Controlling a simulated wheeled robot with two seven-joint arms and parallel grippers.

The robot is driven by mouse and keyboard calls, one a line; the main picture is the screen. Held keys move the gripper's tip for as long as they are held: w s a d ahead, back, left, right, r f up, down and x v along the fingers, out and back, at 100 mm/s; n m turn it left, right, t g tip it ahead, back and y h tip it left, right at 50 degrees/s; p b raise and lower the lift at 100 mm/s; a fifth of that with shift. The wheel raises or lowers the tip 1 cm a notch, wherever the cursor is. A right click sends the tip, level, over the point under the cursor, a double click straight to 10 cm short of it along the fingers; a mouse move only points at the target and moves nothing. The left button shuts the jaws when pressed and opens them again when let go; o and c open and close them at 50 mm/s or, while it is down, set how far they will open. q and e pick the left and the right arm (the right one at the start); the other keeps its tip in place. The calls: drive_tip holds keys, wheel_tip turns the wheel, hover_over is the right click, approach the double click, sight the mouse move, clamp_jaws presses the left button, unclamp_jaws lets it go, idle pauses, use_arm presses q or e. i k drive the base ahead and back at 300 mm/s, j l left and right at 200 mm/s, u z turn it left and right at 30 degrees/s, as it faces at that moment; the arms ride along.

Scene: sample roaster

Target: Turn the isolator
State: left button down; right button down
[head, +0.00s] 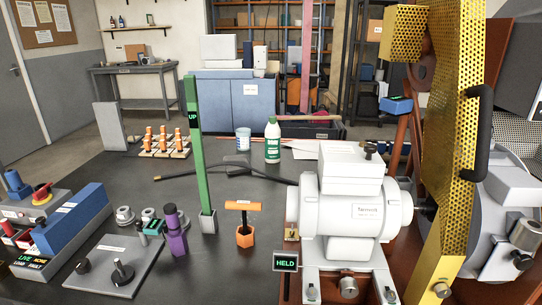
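A red rotary handle on a yellow plate, which looks like the isolator (42,193), sits on a grey box at the left edge of the dark bench. Its exact angle is too small to read. A long blue block (72,228) lies in front of it, with a small display (32,262) below showing lit text that includes "LIVE". Neither of my grippers is in view.
A grey motor (350,215) stands right of centre beside a "HELD" sign (286,262). A yellow perforated guard (458,130) rises at right. A green post (197,150), purple tool (175,230) and orange T-handle (243,222) stand mid-bench. The bench behind them is partly clear.

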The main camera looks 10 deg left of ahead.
sight(42, 194)
drive_tip(key=u, duration=1.7)
drive_tip(key=i+j, duration=0.4)
drive_tip(key=j, duration=0.15)
drive_tip(key=i+j, duration=0.45)
drive_tip(key=j, duration=0.15)
drive_tip(key=i+j, duration=0.4)
drive_tip(key=j, duration=0.15)
drive_tip(key=i+j, duration=0.45)
drive_tip(key=j, duration=0.15)
